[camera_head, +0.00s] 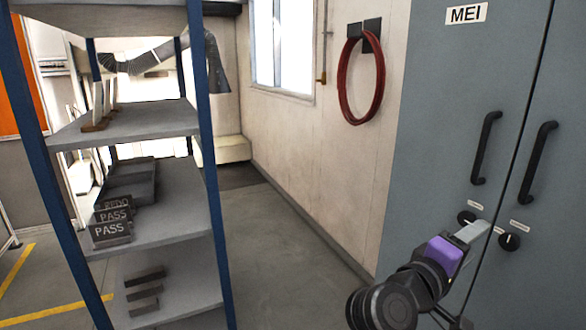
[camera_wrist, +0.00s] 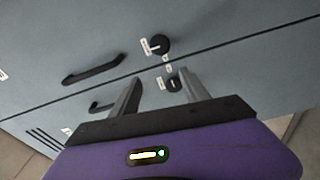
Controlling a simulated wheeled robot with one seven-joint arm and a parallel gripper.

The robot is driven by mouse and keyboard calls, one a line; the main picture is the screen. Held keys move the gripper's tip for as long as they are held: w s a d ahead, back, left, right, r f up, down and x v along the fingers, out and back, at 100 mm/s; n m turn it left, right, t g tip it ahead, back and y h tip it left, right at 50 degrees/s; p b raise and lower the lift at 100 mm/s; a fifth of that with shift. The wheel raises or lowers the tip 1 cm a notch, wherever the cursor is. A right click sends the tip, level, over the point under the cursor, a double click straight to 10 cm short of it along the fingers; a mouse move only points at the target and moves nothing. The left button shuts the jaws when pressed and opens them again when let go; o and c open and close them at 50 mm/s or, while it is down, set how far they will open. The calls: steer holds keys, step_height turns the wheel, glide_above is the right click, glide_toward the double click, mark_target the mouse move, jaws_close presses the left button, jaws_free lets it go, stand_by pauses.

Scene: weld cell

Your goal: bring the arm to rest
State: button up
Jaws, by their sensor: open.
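My gripper (camera_head: 472,232) is at the lower right of the head view, in front of the grey-blue cabinet (camera_head: 440,110). Its purple body shows behind pale fingers. In the wrist view my gripper (camera_wrist: 160,88) has its two fingers spread apart with nothing between them. The fingers point at the cabinet doors, near a round black knob (camera_wrist: 172,84); whether they touch the door I cannot tell. A second knob (camera_wrist: 157,45) is just beyond. My arm is bent at the lower right of the head view.
The cabinet has two black handles (camera_head: 484,148) (camera_head: 537,163) and a MEI label. A shelf rack (camera_head: 130,122) with blue posts stands left, holding blocks (camera_head: 110,232) marked PASS and REDO. A red hose (camera_head: 362,75) hangs on the wall. Grey floor (camera_head: 275,255) between rack and cabinet is clear.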

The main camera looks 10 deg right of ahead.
steer(key=w+a+f+n+t+y, duration=0.2)
steer(key=w+a+t+y, duration=0.25)
steer(key=a+t, duration=0.25)
steer(key=s+a+f+t+y, duration=0.3)
steer(key=s+a+f+y, duration=0.5)
steer(key=s+f+y, duration=0.15)
steer(key=s+a+f+m+g+y, duration=0.1)
steer(key=s+f+m, duration=0.2)
steer(key=s, duration=1.4)
steer(key=s+a+f+m+g+y, duration=0.1)
steer(key=s+f, duration=0.4)
steer(key=s, duration=1.3)
steer(key=shift+m+g+y, duration=0.3)
steer(key=shift+m+g, duration=0.3)
steer(key=shift+m, duration=0.4)
steer(key=shift+f, duration=0.1)
